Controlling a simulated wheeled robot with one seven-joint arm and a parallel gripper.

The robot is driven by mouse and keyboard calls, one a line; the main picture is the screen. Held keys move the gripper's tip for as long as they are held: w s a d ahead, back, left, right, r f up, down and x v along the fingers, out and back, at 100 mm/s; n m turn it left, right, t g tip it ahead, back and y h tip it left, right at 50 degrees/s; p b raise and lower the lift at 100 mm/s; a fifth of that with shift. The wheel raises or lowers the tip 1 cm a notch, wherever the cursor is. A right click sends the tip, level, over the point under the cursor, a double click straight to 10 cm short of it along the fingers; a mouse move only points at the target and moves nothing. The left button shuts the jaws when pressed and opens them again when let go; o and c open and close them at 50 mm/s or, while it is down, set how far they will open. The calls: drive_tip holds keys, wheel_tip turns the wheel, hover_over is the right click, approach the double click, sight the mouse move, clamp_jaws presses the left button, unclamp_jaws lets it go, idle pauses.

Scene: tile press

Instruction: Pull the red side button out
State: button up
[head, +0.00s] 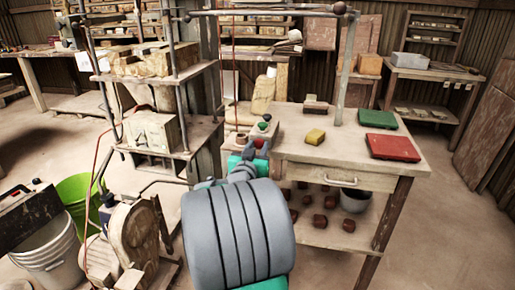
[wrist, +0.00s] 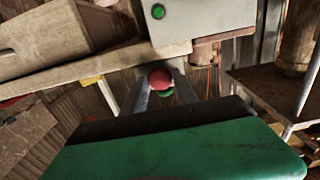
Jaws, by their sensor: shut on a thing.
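The red side button (wrist: 160,78) is a round red knob in the middle of the wrist view. It also shows in the head view (head: 259,143), just beyond my arm at the left end of the wooden table. My gripper (wrist: 162,82) has its two grey fingers on either side of the red button and is shut on it. In the head view my own arm hides most of the gripper. A grey box (wrist: 178,26) with a green button (wrist: 158,11) is above the red button in the wrist view.
The wooden table (head: 345,150) holds a green tile (head: 378,119), a red tile (head: 393,147) and a yellow block (head: 315,136). A metal frame shelf (head: 150,75) stands to the left. Buckets (head: 50,245) are at lower left. The floor at right is open.

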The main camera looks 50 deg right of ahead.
clamp_jaws()
idle(0.8)
